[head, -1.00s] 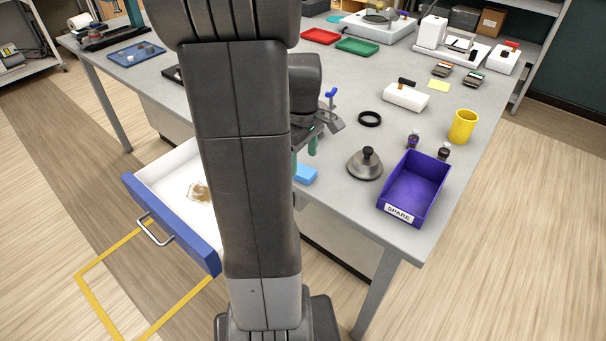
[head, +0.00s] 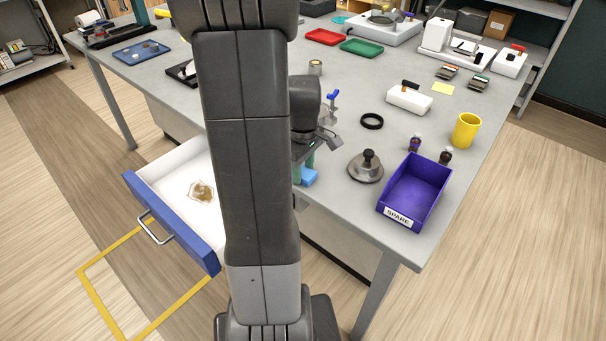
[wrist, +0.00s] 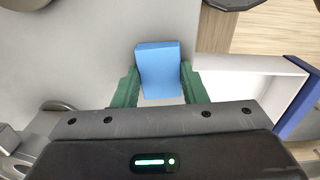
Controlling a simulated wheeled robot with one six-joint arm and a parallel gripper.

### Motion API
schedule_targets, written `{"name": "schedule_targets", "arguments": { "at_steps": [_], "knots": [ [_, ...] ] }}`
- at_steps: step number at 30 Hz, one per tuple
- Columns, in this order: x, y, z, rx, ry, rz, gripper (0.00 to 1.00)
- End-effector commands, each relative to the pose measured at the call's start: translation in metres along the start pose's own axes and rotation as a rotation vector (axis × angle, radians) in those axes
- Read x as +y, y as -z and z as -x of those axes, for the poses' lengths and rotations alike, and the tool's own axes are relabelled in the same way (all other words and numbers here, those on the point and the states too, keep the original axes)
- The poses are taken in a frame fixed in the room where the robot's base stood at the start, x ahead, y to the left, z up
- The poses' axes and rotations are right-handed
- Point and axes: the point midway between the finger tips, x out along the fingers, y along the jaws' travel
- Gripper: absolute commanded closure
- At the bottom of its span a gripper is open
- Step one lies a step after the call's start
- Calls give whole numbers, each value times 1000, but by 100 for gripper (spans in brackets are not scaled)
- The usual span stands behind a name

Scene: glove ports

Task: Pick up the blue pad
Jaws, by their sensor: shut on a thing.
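The blue pad (wrist: 160,68) is a small light-blue block at the table's front edge, beside the open drawer. In the wrist view it sits between the green fingers of my gripper (wrist: 160,92), which are shut on its sides. In the head view only part of the blue pad (head: 309,177) shows to the right of my arm, with the green fingers of my gripper (head: 303,166) at it. My arm hides the rest. I cannot tell whether the pad is clear of the table top.
The open drawer (head: 181,241) with a brown stain inside is at the left. To the right are a grey knobbed weight (head: 366,168), a black ring (head: 372,121), a purple SPARE bin (head: 418,190) and a yellow cup (head: 466,130). Bare table lies around the ring.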

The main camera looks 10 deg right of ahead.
Motion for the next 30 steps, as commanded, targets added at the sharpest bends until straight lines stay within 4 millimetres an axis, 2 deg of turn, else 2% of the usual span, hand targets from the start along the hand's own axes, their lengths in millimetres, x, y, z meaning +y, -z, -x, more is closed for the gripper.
{"name": "schedule_targets", "arguments": {
  "at_steps": [8, 11, 21, 25, 30],
  "knots": [
    [0, 0, 6, 1, -1, 0, 82],
    [1, 1, 20, 3, -4, 0, 82],
    [1, 1, 85, 3, -3, 0, 82],
    [0, 0, 97, 1, -1, 1, 82],
    [0, 0, 101, 0, 1, 1, 82]
  ]
}}
